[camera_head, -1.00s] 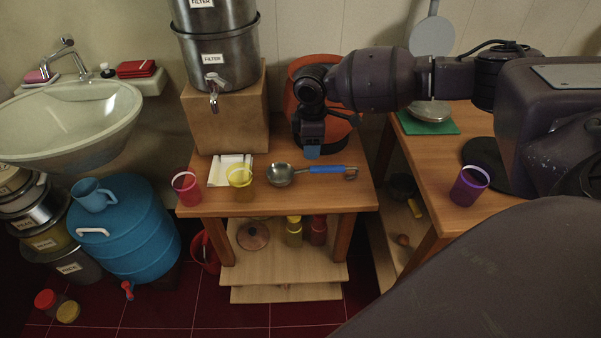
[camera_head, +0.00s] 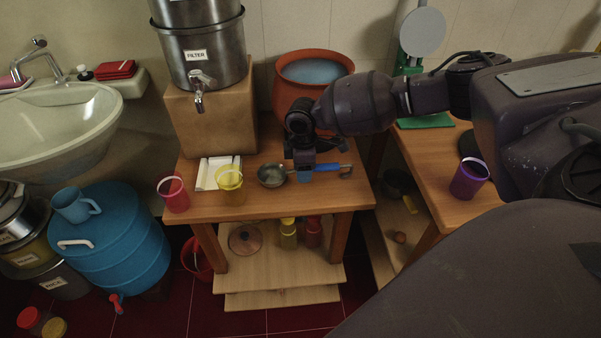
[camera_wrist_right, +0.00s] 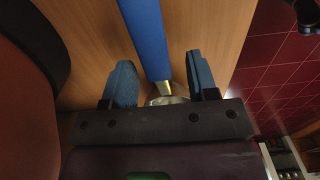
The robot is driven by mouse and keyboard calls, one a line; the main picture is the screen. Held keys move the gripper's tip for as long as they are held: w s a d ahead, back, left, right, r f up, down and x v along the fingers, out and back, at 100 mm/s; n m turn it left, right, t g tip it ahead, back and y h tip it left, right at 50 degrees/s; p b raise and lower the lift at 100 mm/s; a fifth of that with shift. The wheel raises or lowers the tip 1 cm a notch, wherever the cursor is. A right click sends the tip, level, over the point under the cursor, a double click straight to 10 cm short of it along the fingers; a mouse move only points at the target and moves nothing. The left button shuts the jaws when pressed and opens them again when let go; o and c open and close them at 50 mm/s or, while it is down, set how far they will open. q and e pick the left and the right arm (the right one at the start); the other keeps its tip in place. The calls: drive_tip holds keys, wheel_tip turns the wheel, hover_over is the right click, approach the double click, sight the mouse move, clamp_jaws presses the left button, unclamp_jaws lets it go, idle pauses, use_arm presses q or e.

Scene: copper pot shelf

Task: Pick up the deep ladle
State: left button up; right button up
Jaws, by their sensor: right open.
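The deep ladle (camera_head: 272,177) lies on the small wooden table, its metal bowl to the left and its blue handle to the right, ending in a hook. My right gripper (camera_head: 304,176) is open over the handle near the bowl end and hides part of it. In the right wrist view the blue handle (camera_wrist_right: 147,38) runs between the two blue fingertips of the right gripper (camera_wrist_right: 160,75), with a gap on each side. I cannot tell how far the fingertips are above the tabletop. My left gripper is out of view.
A yellow cup (camera_head: 230,190) and a red cup (camera_head: 174,196) stand left of the ladle. A terracotta pot (camera_head: 285,95) stands behind the gripper, and a steel filter (camera_head: 205,60) on a wooden block is behind left. A purple cup (camera_head: 467,181) stands on the right table.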

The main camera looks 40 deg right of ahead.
drive_tip(key=shift+f, duration=0.4)
drive_tip(key=shift+r, duration=0.1)
drive_tip(key=shift+c, duration=0.4)
clamp_jaws()
drive_tip(key=shift+r, duration=0.55)
wheel_tip(320, 180, up, 19)
drive_tip(key=p, duration=0.4)
